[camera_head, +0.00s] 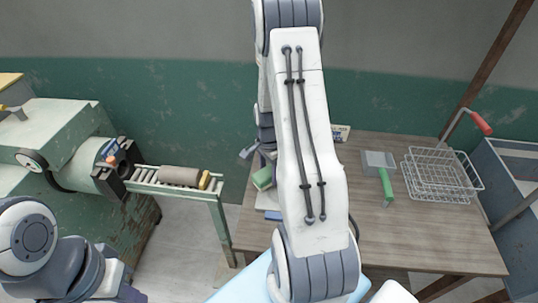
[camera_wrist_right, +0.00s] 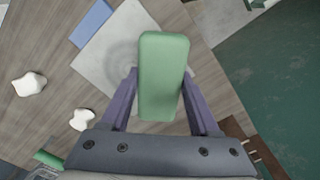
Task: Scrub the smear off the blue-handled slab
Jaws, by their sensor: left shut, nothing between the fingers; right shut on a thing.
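The blue-handled slab (camera_wrist_right: 95,62) is a pale square board lying on the wooden table, with its blue handle (camera_wrist_right: 92,22) at one edge. A faint grey round smear (camera_wrist_right: 122,54) shows on its face, partly beside the sponge. My right gripper (camera_wrist_right: 160,85) is shut on a green sponge (camera_wrist_right: 163,75) and holds it over the slab; I cannot tell if it touches. In the head view the sponge (camera_head: 262,178) and blue handle (camera_head: 272,215) show left of my right arm, which hides much of the slab. My left arm enters at lower left; its fingers are out of frame.
White lumps (camera_wrist_right: 29,84) lie on the table near the slab.

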